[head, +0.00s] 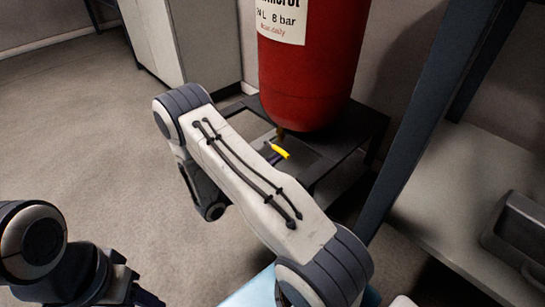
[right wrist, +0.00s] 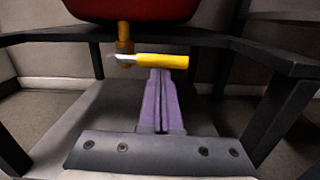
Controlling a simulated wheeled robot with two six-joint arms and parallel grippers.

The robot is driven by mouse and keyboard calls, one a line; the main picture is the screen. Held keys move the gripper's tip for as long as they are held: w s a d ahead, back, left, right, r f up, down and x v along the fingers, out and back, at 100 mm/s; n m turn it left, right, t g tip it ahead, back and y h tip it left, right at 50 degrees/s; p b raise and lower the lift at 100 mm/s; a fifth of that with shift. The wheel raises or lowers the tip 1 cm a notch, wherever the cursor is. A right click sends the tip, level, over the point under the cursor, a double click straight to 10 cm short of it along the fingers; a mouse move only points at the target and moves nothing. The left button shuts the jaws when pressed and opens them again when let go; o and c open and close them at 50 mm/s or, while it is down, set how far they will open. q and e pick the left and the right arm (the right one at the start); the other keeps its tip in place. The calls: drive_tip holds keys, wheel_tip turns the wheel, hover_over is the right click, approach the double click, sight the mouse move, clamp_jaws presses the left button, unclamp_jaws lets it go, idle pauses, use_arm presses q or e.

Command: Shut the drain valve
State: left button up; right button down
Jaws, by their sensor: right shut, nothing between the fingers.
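The drain valve (right wrist: 125,40) is a brass fitting under the red tank (head: 310,60). Its yellow lever (right wrist: 160,61) sticks out sideways to the right in the right wrist view, across the line of the vertical outlet. The lever also shows in the head view (head: 278,150). My right gripper (right wrist: 160,73) has its purple fingers together and empty, with the tips at the lever's lower edge; whether they touch it I cannot tell. My forearm hides this gripper in the head view. Dark parts of my left arm show at the lower left; its jaw state is unclear.
The tank stands over a dark metal frame (right wrist: 292,66) with legs around the valve. A dark upright post (head: 425,130) and a pale shelf (head: 440,200) are to the right. A pale cabinet (head: 190,40) stands behind. The floor at left is clear.

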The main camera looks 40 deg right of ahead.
use_arm(q)
wheel_tip(320, 180, up, 3)
drive_tip(key=shift+f+p, duration=0.2)
drive_tip(key=shift+p, duration=0.55)
use_arm(e)
drive_tip(key=shift+r+n, duration=0.4)
use_arm(q)
drive_tip(key=shift+f, duration=0.1)
